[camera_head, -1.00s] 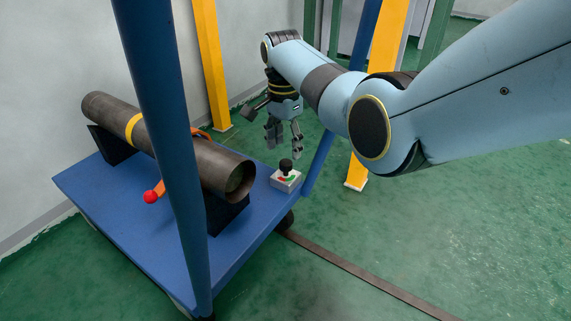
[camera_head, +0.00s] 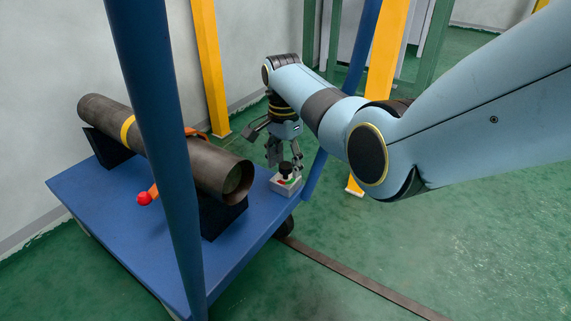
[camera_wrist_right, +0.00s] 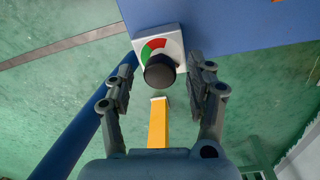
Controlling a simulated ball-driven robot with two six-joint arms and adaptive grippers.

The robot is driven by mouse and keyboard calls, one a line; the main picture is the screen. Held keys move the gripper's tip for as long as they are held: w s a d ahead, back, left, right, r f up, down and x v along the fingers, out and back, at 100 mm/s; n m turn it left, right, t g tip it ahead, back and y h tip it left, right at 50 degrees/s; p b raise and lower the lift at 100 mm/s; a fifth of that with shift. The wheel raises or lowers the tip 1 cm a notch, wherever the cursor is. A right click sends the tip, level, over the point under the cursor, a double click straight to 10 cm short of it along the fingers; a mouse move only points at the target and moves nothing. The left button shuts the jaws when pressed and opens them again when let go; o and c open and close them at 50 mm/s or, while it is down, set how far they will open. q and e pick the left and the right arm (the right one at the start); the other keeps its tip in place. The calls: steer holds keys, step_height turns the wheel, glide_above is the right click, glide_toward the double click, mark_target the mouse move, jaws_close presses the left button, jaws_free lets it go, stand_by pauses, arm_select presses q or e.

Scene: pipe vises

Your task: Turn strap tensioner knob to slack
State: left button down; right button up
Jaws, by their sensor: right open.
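The strap tensioner knob (camera_head: 285,168) is a black round knob on a small light-grey box (camera_head: 288,187) with a red and green dial face. The box stands on the corner of the blue cart nearest my right arm. In the right wrist view the knob (camera_wrist_right: 160,72) lies just ahead of the fingertips, with the red and green arc (camera_wrist_right: 153,47) beyond it. My right gripper (camera_head: 284,162) points down with its fingers at the knob. It is open, one finger to each side, and no contact shows in the wrist view (camera_wrist_right: 165,85). My left gripper is out of view.
A brown pipe (camera_head: 190,160) lies on black supports on the blue cart (camera_head: 130,225), with an orange strap and a red ball-ended lever (camera_head: 144,198). A blue post (camera_head: 160,150) rises in front. Another blue post (camera_head: 345,100) and a yellow post (camera_head: 385,60) stand near my right arm.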

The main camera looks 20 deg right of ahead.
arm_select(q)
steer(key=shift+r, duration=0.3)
arm_select(e)
jaws_close()
stand_by(0.3)
steer(key=shift+r+n+p, duration=0.15)
steer(key=shift+n+p, duration=0.5)
steer(key=shift+n, duration=0.05)
steer(key=shift+n+p, duration=0.7)
steer(key=shift+n, duration=0.3)
steer(key=n+p, duration=0.1)
steer(key=n, duration=0.3)
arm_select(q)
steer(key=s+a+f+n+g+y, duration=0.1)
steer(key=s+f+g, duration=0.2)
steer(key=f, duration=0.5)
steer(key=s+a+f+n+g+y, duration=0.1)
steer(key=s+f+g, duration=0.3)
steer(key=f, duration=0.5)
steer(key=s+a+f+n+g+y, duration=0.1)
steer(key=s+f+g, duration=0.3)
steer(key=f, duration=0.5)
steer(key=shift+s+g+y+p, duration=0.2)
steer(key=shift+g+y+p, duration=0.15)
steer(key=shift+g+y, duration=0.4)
arm_select(e)
steer(key=shift+f+n, duration=0.2)
steer(key=shift+n, duration=0.1)
